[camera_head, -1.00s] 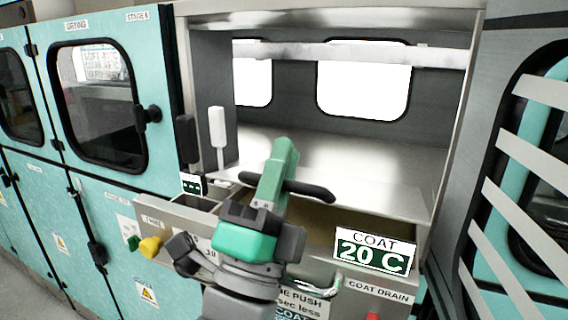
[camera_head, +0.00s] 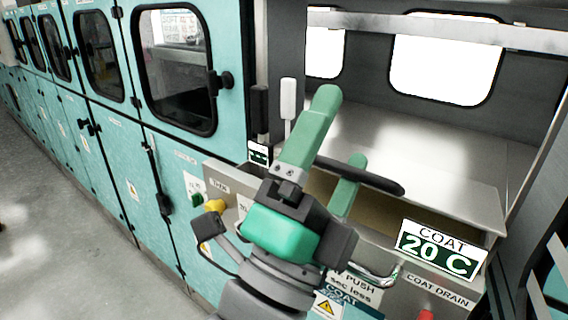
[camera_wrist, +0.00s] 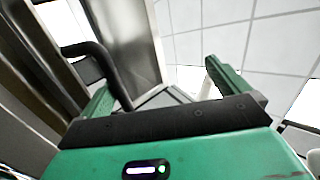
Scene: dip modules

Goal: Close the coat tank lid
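The coat tank lid (camera_head: 446,172) is a bare metal sheet, raised above the tank's brownish opening (camera_head: 400,218) in the head view. A black bar handle (camera_head: 382,180) runs along its front edge. My gripper (camera_head: 342,128) is in front of the tank with its two green fingers apart and empty. In the head view the fingers overlap the handle's left part. In the wrist view my gripper (camera_wrist: 157,77) is open, with the black handle (camera_wrist: 103,66) close to the left finger. Whether they touch cannot be told.
A "COAT 20 C" display (camera_head: 440,249) stands at the tank's front right. Teal cabinets (camera_head: 100,150) line the left, beside open floor (camera_head: 60,210).

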